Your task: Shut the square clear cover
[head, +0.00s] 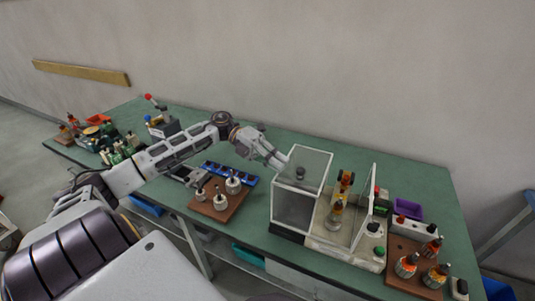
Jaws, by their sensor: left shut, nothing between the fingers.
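The square clear cover (294,207) has white edges and stands at the left part of a pale machine base (330,235) on the green bench. A separate clear panel (363,210) stands at the right of the base. Between them, an orange and dark armature (338,208) on its spindle is exposed. My left gripper (280,162) is shut and empty at the cover's upper left edge; I cannot tell whether it touches it. A dark knob (300,173) shows at the cover's top, seen partly through the clear sheet. My right gripper is out of view.
A brown board with metal parts (218,203) and a blue tray (230,172) lie left of the machine. On the right are a brown board with armatures (415,265), a purple bin (407,209) and green and red buttons (378,252). The bench's back right is clear.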

